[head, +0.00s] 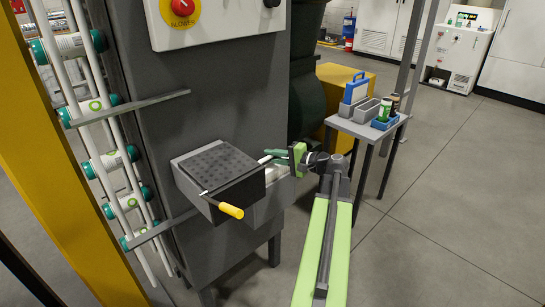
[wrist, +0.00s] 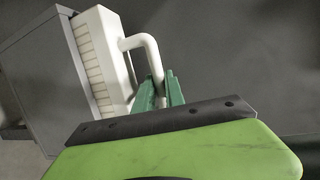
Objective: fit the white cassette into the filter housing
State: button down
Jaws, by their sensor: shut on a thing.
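The white cassette (wrist: 95,55) fills the left of the wrist view, with a row of slats along its side and a looped white handle (wrist: 145,45). My gripper (wrist: 160,92) is shut on that handle with its green fingers. The grey filter housing (wrist: 35,75) is directly behind the cassette; how deep the cassette sits is hidden. In the head view, the housing (head: 225,205) is on the dark cabinet, with a perforated lid and a yellow-handled lever. A small part of the cassette (head: 276,173) shows at its right side, below my gripper (head: 270,156).
A rack of cans (head: 105,160) and a yellow post (head: 50,150) stand on the left. The floor at right is clear.

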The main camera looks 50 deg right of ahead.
jog(key=shift+f+b, duration=1.05)
jog(key=shift+f, duration=0.05)
jog(key=c, duration=1.3)
grip_release()
jog(key=p+v, duration=0.3)
jog(key=v, duration=1.4)
jog(key=shift+s+a+r, duration=0.1)
jog(key=shift+s, duration=0.15)
